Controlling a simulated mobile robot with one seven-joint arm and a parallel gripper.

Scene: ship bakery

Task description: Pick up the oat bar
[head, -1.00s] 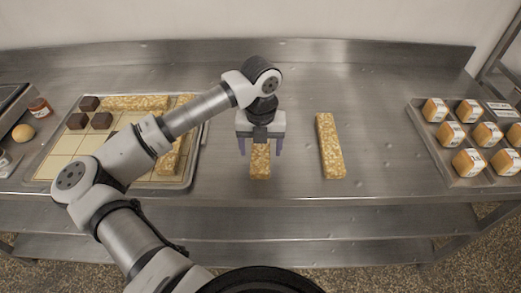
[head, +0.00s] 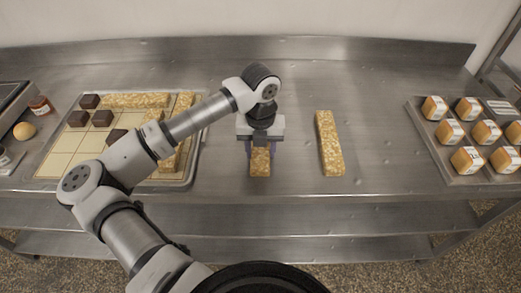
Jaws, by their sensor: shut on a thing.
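An oat bar (head: 260,163) lies lengthwise on the steel counter, its near end showing below my gripper. The bar's far part is hidden under the gripper. A second, longer-looking oat bar (head: 329,145) lies on the counter to the right, apart from the gripper. More oat bars lie on the tray at the left, one along its far edge (head: 136,101) and others at its right side (head: 184,103), partly hidden by my arm.
The left tray (head: 200,150) has a grid and several dark brown cubes (head: 102,118). A tray (head: 479,179) of labelled packaged loaves stands at the right. A jar (head: 40,106) and a round yellowish item (head: 25,130) are far left. Bare counter lies between the right bar and right tray.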

